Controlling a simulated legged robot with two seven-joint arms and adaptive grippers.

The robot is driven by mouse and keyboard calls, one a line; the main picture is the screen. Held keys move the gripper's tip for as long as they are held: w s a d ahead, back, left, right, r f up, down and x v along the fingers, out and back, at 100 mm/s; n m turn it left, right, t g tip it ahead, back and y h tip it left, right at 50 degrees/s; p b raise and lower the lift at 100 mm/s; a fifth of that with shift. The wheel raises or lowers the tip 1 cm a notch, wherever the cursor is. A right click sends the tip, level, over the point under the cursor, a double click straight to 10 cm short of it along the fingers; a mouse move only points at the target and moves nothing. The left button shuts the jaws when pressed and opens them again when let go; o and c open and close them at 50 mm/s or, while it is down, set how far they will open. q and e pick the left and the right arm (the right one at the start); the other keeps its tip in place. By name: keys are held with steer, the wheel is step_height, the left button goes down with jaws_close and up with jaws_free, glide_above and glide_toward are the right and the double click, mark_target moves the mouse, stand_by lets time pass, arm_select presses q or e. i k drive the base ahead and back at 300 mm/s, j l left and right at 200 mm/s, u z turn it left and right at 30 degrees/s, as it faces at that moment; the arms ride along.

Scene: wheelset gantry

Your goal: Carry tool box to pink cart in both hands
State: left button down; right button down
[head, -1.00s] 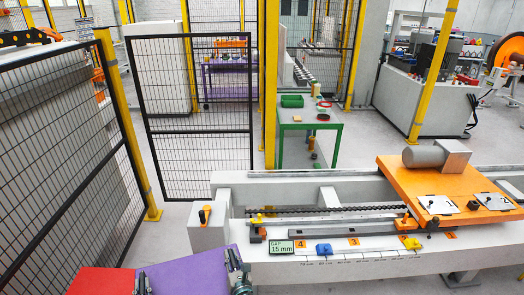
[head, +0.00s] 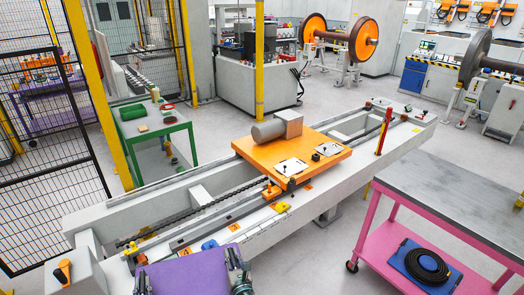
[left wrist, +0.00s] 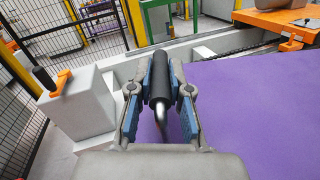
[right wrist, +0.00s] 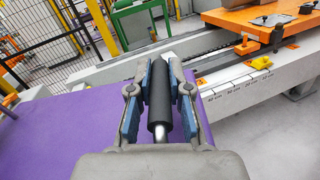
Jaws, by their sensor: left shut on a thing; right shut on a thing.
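The tool box (head: 188,272) shows as a flat purple top at the bottom of the head view; its lower part is out of view. It also spans the left wrist view (left wrist: 260,115) and the right wrist view (right wrist: 55,135). My left gripper (head: 142,284) is shut on a black bar handle (left wrist: 159,88) at its left side. My right gripper (head: 236,262) is shut on a matching handle (right wrist: 160,98) at its right side. The pink cart (head: 377,240), with a grey top, stands to the right, apart from the box.
A long grey gantry bench (head: 220,205) with an orange carriage (head: 300,150) lies just ahead. A blue tray (head: 415,262) with a coiled black hose lies on the cart's lower shelf. Clear floor shows between bench and cart. Mesh fencing (head: 50,150) is at left.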

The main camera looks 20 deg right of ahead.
mark_target(431, 178)
steer(key=z, duration=2.3)
steer(key=i+j, duration=0.3)
steer(key=i+j+z, duration=0.1)
steer(key=i+j, duration=0.2)
steer(key=j, duration=0.2)
steer(key=i+j, duration=0.25)
steer(key=j, duration=0.2)
steer(key=z, duration=0.05)
